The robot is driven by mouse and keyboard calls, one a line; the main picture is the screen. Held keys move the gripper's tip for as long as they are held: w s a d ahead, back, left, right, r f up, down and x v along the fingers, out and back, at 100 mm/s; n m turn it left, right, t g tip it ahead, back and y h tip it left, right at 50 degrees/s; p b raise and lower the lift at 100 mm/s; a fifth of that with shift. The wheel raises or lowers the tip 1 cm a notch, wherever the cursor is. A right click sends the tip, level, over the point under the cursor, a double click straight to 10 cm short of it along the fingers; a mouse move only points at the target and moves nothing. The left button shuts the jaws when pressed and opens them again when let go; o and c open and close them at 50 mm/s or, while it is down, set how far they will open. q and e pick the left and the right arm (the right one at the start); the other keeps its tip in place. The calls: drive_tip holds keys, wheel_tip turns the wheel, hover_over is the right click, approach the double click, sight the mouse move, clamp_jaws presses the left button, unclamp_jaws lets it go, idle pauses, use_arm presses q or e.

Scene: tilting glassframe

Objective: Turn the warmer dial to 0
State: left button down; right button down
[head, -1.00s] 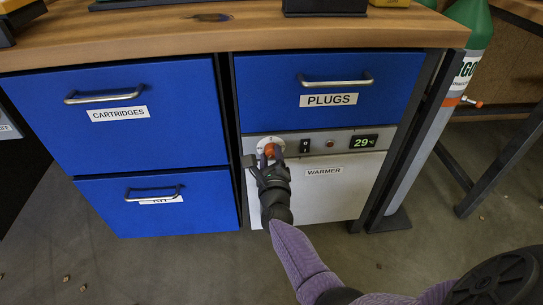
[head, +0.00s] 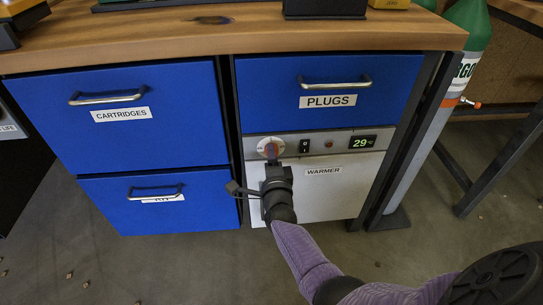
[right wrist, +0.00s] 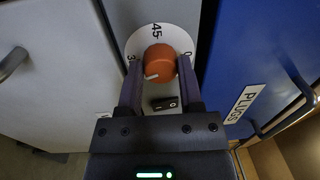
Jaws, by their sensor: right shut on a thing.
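The warmer dial is an orange knob (right wrist: 160,63) on a white numbered disc (head: 262,146), at the left of the warmer's grey control strip. In the right wrist view the disc shows 45 at the top, a partly hidden 3 at the left and a 0 at the right. The knob's white mark points to the lower left of that view. My right gripper (head: 272,153) is shut on the knob, one finger on each side; the fingers hide parts of the disc. My left gripper is not in view.
The strip also holds a black rocker switch (head: 304,146), a small red light (head: 329,144) and a display (head: 363,142) reading 29°C. The PLUGS drawer (head: 390,80) is shut above. Blue drawers (head: 180,125) stand left and a gas cylinder (head: 432,130) right.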

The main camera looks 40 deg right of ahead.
use_arm(q)
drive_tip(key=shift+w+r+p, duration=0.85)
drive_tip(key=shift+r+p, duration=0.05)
drive_tip(key=shift+p, duration=0.3)
use_arm(e)
drive_tip(key=shift+s+d+n+g, duration=0.1)
drive_tip(key=shift+n+g, duration=0.15)
drive_tip(key=shift+n, duration=5.15)
drive_tip(key=shift+s+d+n+g, duration=0.1)
drive_tip(key=shift+n+g, duration=0.1)
drive_tip(key=shift+n, duration=5.2)
drive_tip(key=shift+d+n+g, duration=0.1)
drive_tip(key=shift+n+g, duration=0.15)
drive_tip(key=shift+n, duration=5.15)
